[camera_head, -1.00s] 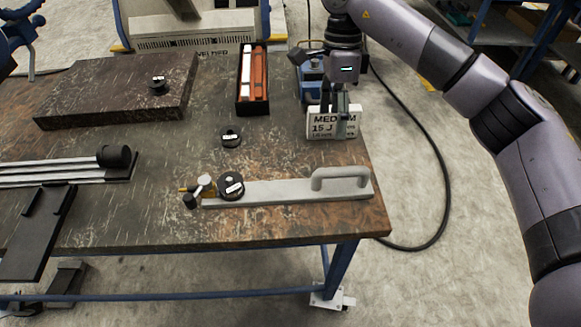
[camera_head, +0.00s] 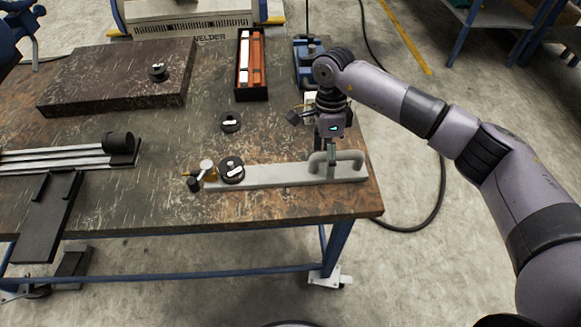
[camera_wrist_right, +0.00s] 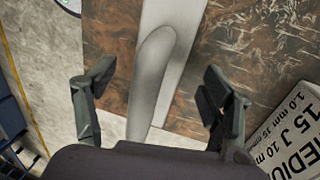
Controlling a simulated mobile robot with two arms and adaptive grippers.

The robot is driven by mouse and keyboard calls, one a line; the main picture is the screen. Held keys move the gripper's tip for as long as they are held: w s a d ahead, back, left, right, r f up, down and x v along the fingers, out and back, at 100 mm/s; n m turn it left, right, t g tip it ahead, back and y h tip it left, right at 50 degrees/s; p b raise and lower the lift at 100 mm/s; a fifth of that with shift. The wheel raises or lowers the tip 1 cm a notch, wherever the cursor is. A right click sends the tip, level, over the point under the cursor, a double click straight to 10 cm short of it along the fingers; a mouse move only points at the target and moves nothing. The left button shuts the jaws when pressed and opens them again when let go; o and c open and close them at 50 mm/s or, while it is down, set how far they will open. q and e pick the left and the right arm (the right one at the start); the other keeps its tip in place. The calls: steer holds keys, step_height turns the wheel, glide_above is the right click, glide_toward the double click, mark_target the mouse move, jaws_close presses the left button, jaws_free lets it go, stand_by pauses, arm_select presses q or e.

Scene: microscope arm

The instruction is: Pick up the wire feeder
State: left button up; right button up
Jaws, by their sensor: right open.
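A long pale grey bar, which looks like the wire feeder (camera_head: 275,177), lies along the table's front right edge. A raised loop handle (camera_head: 350,160) stands at its right end. A black disc (camera_head: 232,170) and small brass and grey parts sit at its left end. My right gripper (camera_head: 326,158) is open, pointing down over the handle. In the right wrist view the handle (camera_wrist_right: 153,75) lies between the two spread fingers of the gripper (camera_wrist_right: 157,98), with the bar (camera_wrist_right: 175,15) beneath. I cannot tell whether a finger touches it. My left gripper is out of view.
A white box (camera_wrist_right: 292,130) with printed text stands close to the right finger. A black tray (camera_head: 252,65) with orange and white sticks, a black round piece (camera_head: 230,122) and a dark slab (camera_head: 118,78) are farther back. Black rails lie at left.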

steer(key=shift+s+f, duration=0.15)
steer(key=shift+f, duration=0.55)
steer(key=shift+s+f, duration=0.15)
steer(key=shift+f, duration=0.45)
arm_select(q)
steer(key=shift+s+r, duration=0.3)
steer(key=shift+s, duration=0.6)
arm_select(e)
steer(key=shift+c, duration=0.4)
jaws_close()
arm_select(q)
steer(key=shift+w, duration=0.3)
arm_select(e)
steer(key=shift+a+r, duration=0.1)
steer(key=shift+a, duration=0.05)
